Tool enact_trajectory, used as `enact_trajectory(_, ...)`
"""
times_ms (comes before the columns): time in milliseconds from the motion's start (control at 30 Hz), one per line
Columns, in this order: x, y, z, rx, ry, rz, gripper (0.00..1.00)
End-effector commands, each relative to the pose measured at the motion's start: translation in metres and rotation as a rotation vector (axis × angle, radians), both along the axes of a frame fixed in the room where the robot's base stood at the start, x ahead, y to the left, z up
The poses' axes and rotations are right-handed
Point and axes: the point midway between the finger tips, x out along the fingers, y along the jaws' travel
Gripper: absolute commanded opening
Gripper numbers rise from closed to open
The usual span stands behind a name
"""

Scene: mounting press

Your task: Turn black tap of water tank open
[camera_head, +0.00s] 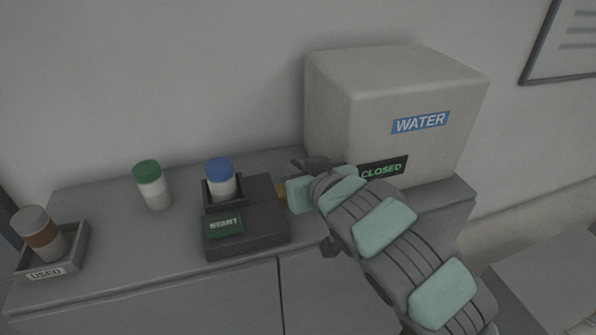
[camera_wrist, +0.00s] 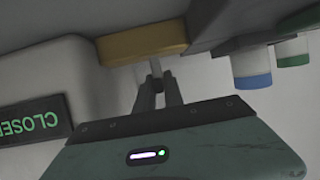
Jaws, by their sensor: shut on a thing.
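The white water tank (camera_head: 405,85) stands at the right of the counter with a blue WATER label. Its dark sign (camera_head: 383,168) reads CLOSED in green; the sign also shows upside down at the left of the wrist view (camera_wrist: 32,124). My gripper (camera_wrist: 159,82) is in front of the tank's lower left side, its fingers shut on a narrow piece, apparently the tap (camera_wrist: 155,67). The fingers cover most of it, and its black colour does not show clearly. In the head view my wrist hides the tap.
A yellow part (camera_wrist: 143,45) lies just beyond the fingertips. Left of my gripper is a dark press with a START label (camera_head: 245,232), holding a blue-capped jar (camera_head: 220,178). A green-capped jar (camera_head: 151,184) and a USED tray (camera_head: 46,272) with a brown-banded jar (camera_head: 42,233) stand farther left.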

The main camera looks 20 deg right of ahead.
Motion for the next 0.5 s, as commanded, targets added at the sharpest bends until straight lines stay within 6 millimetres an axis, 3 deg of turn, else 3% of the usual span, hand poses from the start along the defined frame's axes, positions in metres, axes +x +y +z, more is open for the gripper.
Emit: enact_trajectory(500,0.0001,0.0,-0.0002,-0.002,-0.002,0.057,0.0)
